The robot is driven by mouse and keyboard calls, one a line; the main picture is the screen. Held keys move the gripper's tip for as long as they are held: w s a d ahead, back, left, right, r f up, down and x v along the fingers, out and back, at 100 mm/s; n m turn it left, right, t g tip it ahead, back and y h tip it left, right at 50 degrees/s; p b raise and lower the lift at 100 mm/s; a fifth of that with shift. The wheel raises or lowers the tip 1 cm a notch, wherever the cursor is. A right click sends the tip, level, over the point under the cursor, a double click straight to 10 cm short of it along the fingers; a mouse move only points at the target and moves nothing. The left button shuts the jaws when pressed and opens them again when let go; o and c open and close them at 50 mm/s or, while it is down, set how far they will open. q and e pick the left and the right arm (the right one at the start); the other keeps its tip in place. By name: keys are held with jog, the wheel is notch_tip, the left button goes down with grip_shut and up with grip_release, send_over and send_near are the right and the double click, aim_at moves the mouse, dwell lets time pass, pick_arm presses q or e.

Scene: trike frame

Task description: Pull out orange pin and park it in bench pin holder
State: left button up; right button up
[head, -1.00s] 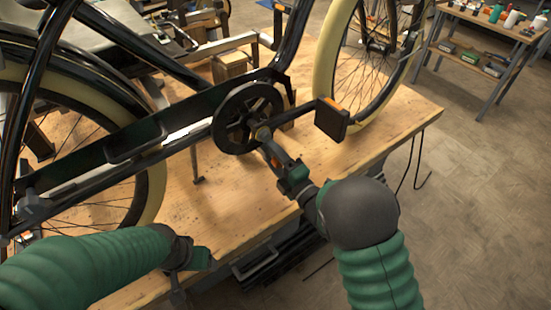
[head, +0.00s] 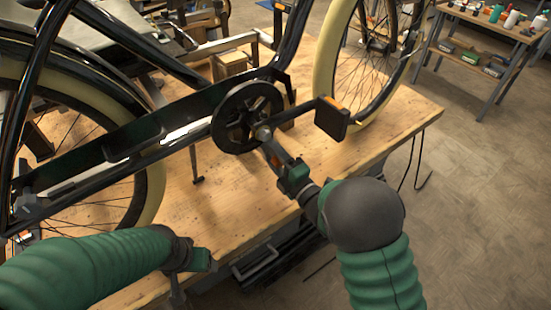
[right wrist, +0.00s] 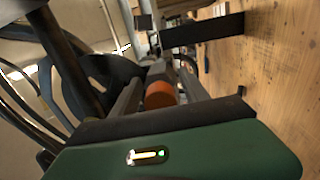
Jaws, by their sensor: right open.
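The orange pin (right wrist: 160,95) shows in the right wrist view as a short orange cylinder with a grey part beyond it. It lies between the two fingers of my right gripper (right wrist: 157,90), which are apart. In the head view my right gripper (head: 268,145) is at the crank hub in front of the black chainring (head: 240,105). A little orange shows between its fingers there. Whether the fingers touch the pin cannot be told. My left gripper (head: 190,262) is low at the bench's front edge, its fingertips unclear. I cannot make out the bench pin holder.
The black bike frame (head: 110,145) with cream-tired wheels stands over the wooden bench (head: 240,200). A pedal (head: 331,118) is just right of my right gripper. Bare bench top lies below the chainring. A shelf with bottles (head: 480,45) stands at the back right.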

jog(key=shift+c, duration=0.2)
grip_shut()
jog(key=shift+o, duration=2.4)
grip_release()
jog(key=p+v, duration=0.2)
jog(key=v, duration=1.4)
jog(key=shift+s+d, duration=0.25)
jog(key=shift+s, duration=0.05)
jog(key=shift+f, duration=0.1)
